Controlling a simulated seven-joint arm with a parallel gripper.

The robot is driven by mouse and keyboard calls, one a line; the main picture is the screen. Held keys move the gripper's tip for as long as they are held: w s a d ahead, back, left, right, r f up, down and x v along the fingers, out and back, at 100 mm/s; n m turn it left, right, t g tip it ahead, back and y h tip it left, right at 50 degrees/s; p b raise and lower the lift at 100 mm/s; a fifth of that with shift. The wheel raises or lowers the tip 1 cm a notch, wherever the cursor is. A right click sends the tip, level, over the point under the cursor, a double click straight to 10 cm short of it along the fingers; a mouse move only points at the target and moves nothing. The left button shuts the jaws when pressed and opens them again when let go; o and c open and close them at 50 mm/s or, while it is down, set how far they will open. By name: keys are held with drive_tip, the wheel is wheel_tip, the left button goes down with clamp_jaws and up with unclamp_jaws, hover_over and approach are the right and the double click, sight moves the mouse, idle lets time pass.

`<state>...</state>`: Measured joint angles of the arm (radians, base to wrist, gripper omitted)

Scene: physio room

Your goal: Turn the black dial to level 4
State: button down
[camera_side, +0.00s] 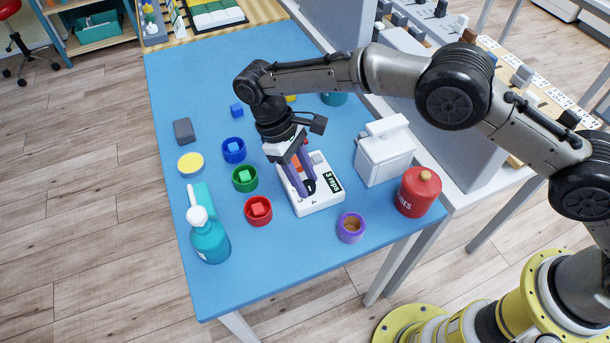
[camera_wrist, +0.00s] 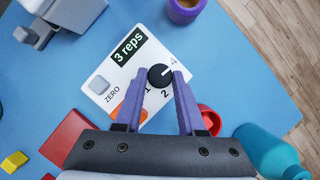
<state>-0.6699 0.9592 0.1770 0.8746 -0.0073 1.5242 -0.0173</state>
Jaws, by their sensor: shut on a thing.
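The white counter box (camera_side: 325,204) lies on the blue table under my gripper (camera_side: 305,185). Its black dial (camera_wrist: 160,76) shows between my purple fingertips in the wrist view, and the fingers are shut on its two sides. The dial's white pointer line is angled up and right, roughly toward the printed 4 (camera_wrist: 173,62). The display (camera_wrist: 128,46) reads "3 reps". A grey ZERO button (camera_wrist: 98,84) sits beside it.
Close around the box are a red cup (camera_side: 258,211), a green cup (camera_side: 244,179), a purple cup (camera_side: 351,228), a white container (camera_side: 384,158) and a red canister (camera_side: 418,192). A teal spray bottle (camera_side: 210,239) stands at the front left.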

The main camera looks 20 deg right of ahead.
drive_tip(key=shift+r+n+t, duration=0.1)
drive_tip(key=shift+n+t, duration=0.2)
drive_tip(key=shift+n, duration=0.3)
drive_tip(key=c, duration=0.5)
unclamp_jaws()
drive_tip(key=shift+a+v, duration=0.2)
drive_tip(key=shift+v, duration=3.5)
